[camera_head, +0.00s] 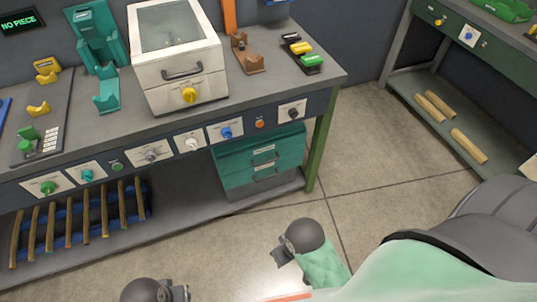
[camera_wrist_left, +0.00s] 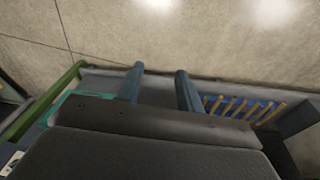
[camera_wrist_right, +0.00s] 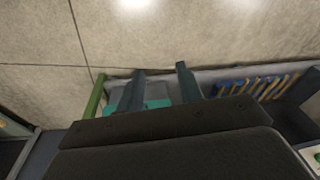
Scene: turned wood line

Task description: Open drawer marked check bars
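A green drawer unit (camera_head: 236,180) with two drawers stands on the lower shelf under the right end of the bench, with its front facing me. The upper drawer (camera_head: 236,157) and the lower drawer (camera_head: 236,180) both look shut. Each has a dark handle and a small pale label, too small to read, so I cannot tell which is marked check bars. My left gripper (camera_wrist_left: 160,76) is open and empty. My right gripper (camera_wrist_right: 160,78) is also open and empty. In the head view both are low in front of the bench, apart from the drawers.
The bench panel (camera_head: 150,155) above carries several knobs. A white box with a clear lid (camera_head: 180,65) stands on the bench top. Turned wooden bars (camera_head: 87,215) lie in a blue rack at lower left. A green bench leg (camera_head: 321,145) is right of the drawers. The floor in front is clear.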

